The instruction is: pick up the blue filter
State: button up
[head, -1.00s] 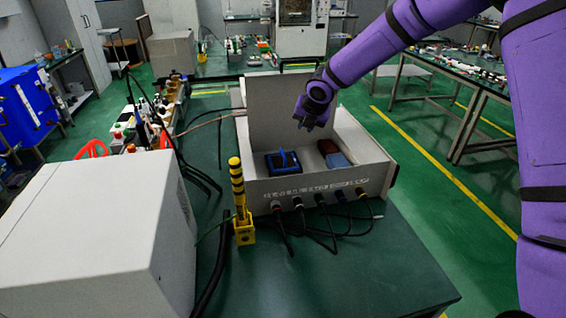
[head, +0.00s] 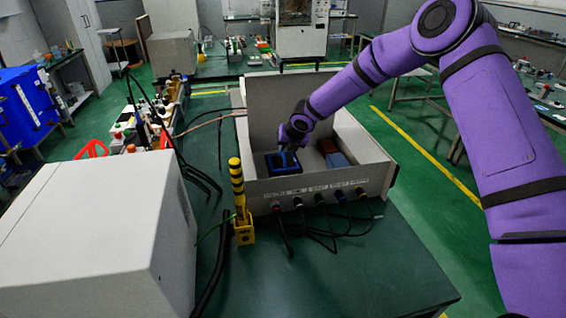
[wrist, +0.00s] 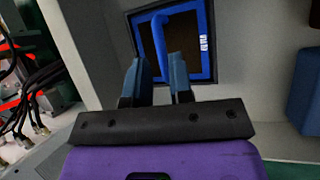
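The blue filter (head: 284,169) sits inside the open grey box near its front left. In the wrist view the filter (wrist: 208,40) shows as a blue square frame around a dark panel, with a raised blue handle (wrist: 159,40) across it. My gripper (head: 288,156) is over the filter, pointing down. In the wrist view my gripper (wrist: 158,72) is open, its two fingers apart. The handle lines up with the gap between them. I cannot tell whether the fingertips are level with the handle or still above it.
The grey box (head: 340,183) has upright walls and a raised panel at the back. A blue and red block (head: 337,160) lies to the right of the filter. A yellow and black post (head: 238,190) and a large white case (head: 95,235) stand left of the box.

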aim_at(283, 154)
jog(key=x, duration=0.5)
jog(key=shift+s+f, duration=0.1)
jog(key=shift+s, duration=0.25)
grip_shut()
